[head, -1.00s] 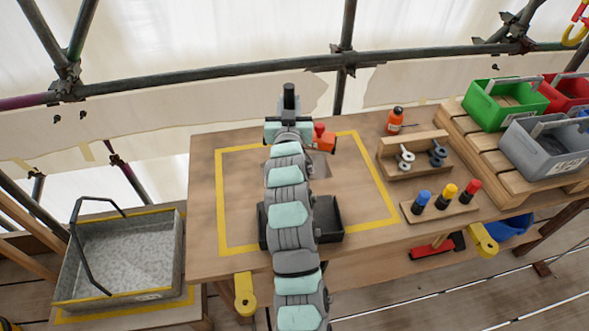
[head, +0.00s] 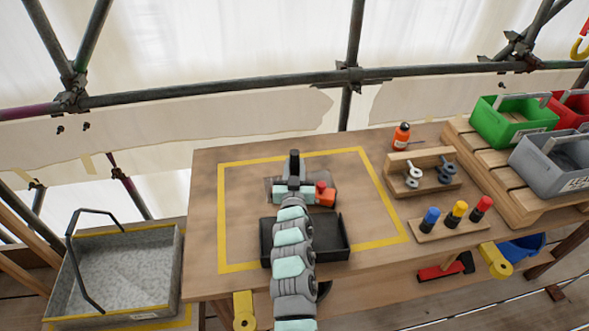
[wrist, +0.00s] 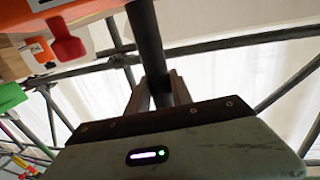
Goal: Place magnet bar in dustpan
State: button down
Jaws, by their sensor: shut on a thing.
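The magnet bar, an orange block with a red knob (head: 326,196), is carried beside my gripper (head: 293,183). In the wrist view its orange body (wrist: 92,10) shows at the upper left, cut off by the frame. My gripper (wrist: 152,95) is shut on its dark round handle (wrist: 146,32).
Yellow tape (head: 221,215) frames the work area. A grey patch (head: 274,186) lies under the gripper. To the right are an orange bottle (head: 401,137), a wooden rack (head: 425,172) and coloured markers (head: 455,213). A metal tray (head: 125,270) stands at left.

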jog(key=shift+f, duration=0.1)
jog(key=c, duration=1.1)
grip_release()
jog(key=shift+c, duration=0.2)
jog(key=shift+r, duration=0.2)
jog(key=shift+o, duration=0.4)
jog(key=s+p, duration=0.1)
jog(key=s, duration=0.6)
jog(key=shift+s+f, duration=0.15)
jog(key=shift+s, duration=0.1)
